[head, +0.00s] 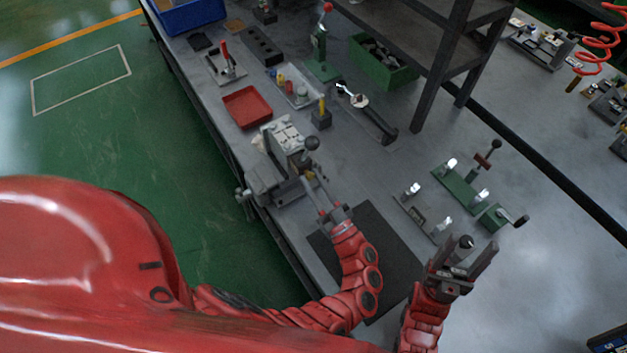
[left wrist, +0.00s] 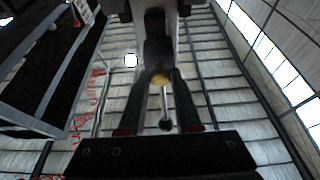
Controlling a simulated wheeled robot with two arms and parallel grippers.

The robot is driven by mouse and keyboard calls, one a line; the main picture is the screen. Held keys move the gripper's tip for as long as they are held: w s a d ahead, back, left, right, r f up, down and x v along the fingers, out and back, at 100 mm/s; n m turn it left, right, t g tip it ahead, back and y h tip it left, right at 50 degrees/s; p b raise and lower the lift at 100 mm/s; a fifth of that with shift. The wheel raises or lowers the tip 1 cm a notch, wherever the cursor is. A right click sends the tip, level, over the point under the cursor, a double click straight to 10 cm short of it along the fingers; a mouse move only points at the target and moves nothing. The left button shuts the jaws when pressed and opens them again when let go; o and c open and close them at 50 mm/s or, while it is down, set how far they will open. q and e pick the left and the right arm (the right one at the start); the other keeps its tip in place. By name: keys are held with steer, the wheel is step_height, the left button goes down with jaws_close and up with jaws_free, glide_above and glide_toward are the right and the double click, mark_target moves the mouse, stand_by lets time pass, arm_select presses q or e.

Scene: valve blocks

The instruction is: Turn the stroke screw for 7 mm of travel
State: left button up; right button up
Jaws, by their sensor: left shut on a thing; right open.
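The valve block (head: 268,182), a grey machine with a pale top, stands at the bench's near left edge. A black ball-knob lever (head: 312,143) rises at its right side. My left gripper (head: 311,187) reaches to the block's right face, its fingers shut on the stroke screw. In the left wrist view, the screw's brass round end (left wrist: 160,78) sits between the dark fingers, with a rod and dark ball (left wrist: 166,125) below it. The fingers hide most of the screw in the head view. My right gripper (head: 470,258) is open and empty over the bench at right.
A black mat (head: 395,262) lies under my left forearm. Green and grey fixtures (head: 462,188) stand near my right gripper. A red tray (head: 247,106), small tools and a green bin (head: 372,68) lie farther back. A dark shelf post (head: 440,75) stands behind.

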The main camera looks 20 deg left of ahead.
arm_select(q)
jaws_close()
steer(key=n+g+b, duration=0.1)
steer(key=n+b, duration=0.1)
steer(key=b, duration=0.1)
steer(key=shift+w+f+n+y, duration=0.1)
steer(key=shift+f+n+y, duration=0.05)
steer(key=shift+n+y, duration=0.25)
steer(key=o, duration=0.6)
jaws_free()
